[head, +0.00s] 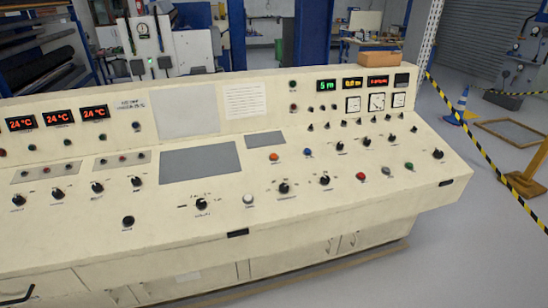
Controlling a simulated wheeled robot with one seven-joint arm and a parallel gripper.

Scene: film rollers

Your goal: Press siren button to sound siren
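A long cream control console (110,245) fills the view, with many buttons and knobs on its sloped top. Raised buttons on it include an orange one (274,157), a blue one (308,152), a white one (248,199), a red one (361,176) and a green one (409,167). The labels beside them are too small to read, so I cannot tell which is the siren button. My gripper is not in view, and nothing touches the console's controls.
Black knobs, such as one at the front (202,204), stand among the buttons. Red temperature displays (58,117) and round-cornered gauges (376,102) sit on the upright back panel. Yellow-black tape (480,150) and a yellow post base (525,183) stand at the right. Grey floor lies beyond the console's right end.

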